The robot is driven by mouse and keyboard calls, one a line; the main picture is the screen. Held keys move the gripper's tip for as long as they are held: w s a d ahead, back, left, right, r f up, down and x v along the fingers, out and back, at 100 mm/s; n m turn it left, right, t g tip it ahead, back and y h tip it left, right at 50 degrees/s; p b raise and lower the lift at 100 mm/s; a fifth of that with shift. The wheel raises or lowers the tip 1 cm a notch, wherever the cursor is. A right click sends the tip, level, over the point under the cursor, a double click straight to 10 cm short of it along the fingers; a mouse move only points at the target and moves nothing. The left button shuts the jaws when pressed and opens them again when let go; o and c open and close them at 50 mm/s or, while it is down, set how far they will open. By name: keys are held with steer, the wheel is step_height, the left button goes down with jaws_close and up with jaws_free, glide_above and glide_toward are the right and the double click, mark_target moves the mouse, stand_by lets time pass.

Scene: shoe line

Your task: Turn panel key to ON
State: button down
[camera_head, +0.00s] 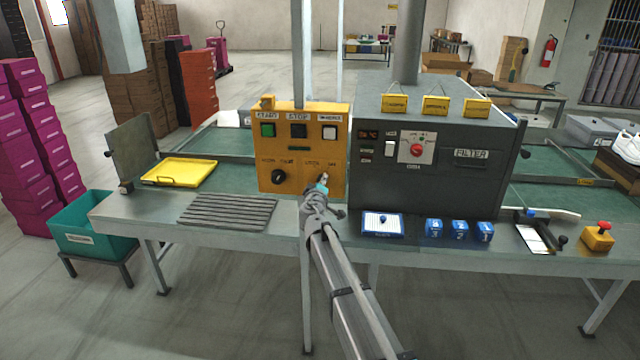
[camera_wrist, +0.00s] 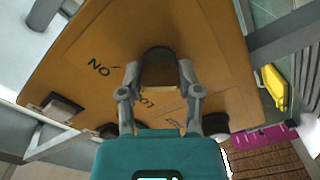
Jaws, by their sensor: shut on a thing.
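The yellow-orange control panel (camera_head: 290,130) stands on the bench. It has a green, a black and a white button on top and a black knob (camera_head: 278,177) at lower left. My gripper (camera_head: 322,188) is at the panel's lower right, where it hides the key in the head view. In the wrist view my gripper (camera_wrist: 158,76) is shut on the dark panel key (camera_wrist: 158,54), one finger on each side. An upside-down ON mark shows on the panel face (camera_wrist: 75,85) beside the key. The key's exact angle is hard to tell.
A dark grey machine (camera_head: 440,150) stands close to the right of the panel. A yellow tray (camera_head: 180,172) and a ribbed grey mat (camera_head: 228,211) lie to the left. A blue-and-white box (camera_head: 382,225) and blue blocks (camera_head: 459,231) sit along the front edge.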

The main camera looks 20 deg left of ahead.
steer(key=shift+m, duration=0.3)
steer(key=shift+c, duration=1.4)
jaws_free()
steer(key=v, duration=1.2)
